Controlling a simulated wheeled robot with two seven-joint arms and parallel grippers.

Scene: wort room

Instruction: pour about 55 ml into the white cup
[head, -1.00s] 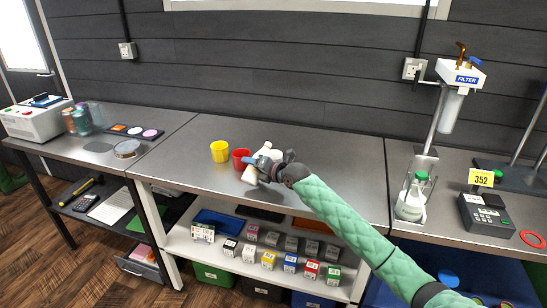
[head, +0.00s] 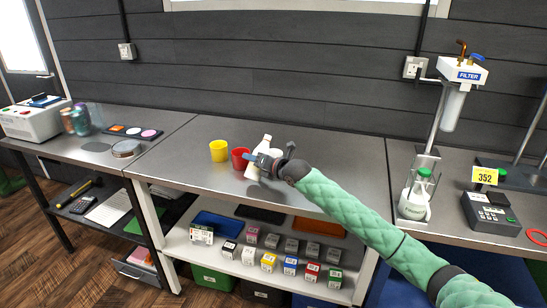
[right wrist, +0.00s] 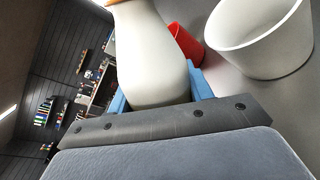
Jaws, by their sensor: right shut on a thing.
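My right gripper (head: 264,163) is shut on a white bottle (head: 256,158) and holds it at the worktop, leaning slightly. In the right wrist view the bottle (right wrist: 148,55) stands between the blue fingers (right wrist: 160,90). The white cup (right wrist: 262,38) is to the right of the bottle there, upright, apart from it; its visible inside looks empty. A red cup (head: 240,158) stands just left of the bottle and also shows in the right wrist view (right wrist: 186,43). My left gripper is not in view.
A yellow cup (head: 219,151) stands left of the red one. The middle worktop (head: 345,165) is clear to the right. A filter stand (head: 462,80), a green-capped bottle (head: 418,190) and a scale (head: 492,212) are on the right bench. Small boxes (head: 270,262) fill the shelf below.

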